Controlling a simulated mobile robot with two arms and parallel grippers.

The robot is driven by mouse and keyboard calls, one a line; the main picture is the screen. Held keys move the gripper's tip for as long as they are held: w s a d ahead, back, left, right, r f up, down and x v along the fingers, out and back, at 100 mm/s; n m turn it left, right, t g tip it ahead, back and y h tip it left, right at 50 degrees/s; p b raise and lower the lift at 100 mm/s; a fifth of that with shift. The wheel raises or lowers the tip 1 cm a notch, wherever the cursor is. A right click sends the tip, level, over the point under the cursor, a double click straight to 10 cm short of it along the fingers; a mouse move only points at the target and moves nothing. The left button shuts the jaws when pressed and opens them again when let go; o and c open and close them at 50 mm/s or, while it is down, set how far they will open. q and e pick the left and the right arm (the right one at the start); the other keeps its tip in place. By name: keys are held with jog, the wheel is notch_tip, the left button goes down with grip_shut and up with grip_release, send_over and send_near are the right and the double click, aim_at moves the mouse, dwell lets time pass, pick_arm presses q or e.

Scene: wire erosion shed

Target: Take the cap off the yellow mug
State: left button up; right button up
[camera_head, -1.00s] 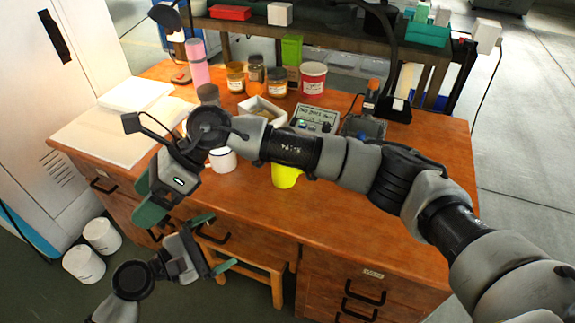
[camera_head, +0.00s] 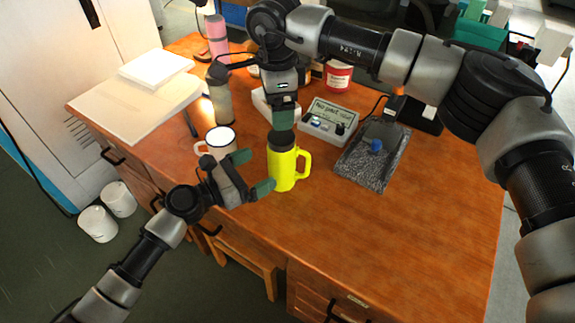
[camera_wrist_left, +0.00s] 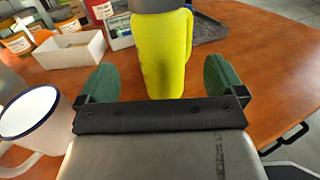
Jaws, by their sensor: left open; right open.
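The yellow mug (camera_head: 282,175) stands upright on the wooden desk, its handle to the right, with a dark grey cap (camera_head: 281,140) on top. It also shows in the left wrist view (camera_wrist_left: 162,50), where the cap (camera_wrist_left: 153,5) is cut by the top edge. My left gripper (camera_head: 252,172) is open, just left of the mug, its green fingers pointing at it. In the left wrist view the mug stands ahead, between the lines of the two fingers, with gaps on both sides. My right gripper (camera_head: 283,118) is open, pointing down right above the cap; contact cannot be told.
A white enamel mug (camera_head: 217,143) stands close behind my left gripper, left of the yellow mug. A grey bottle (camera_head: 221,102), a white tray (camera_wrist_left: 60,52) and a labelled device (camera_head: 328,121) stand behind. A silvery mat (camera_head: 365,168) lies right. The desk's front right is clear.

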aim_at(270, 163)
pick_arm(q)
jog(key=x, duration=0.6)
jog(key=shift+w+d, duration=0.1)
jog(key=shift+d, duration=0.15)
pick_arm(e)
jog(key=shift+w+d+f, duration=0.1)
jog(key=shift+w+d, duration=0.1)
jog(key=shift+d, duration=0.15)
pick_arm(q)
jog(key=shift+w+d, duration=0.35)
jog(key=shift+d, duration=0.15)
pick_arm(e)
jog(key=shift+a, duration=0.1)
pick_arm(q)
jog(key=shift+c, duration=0.3)
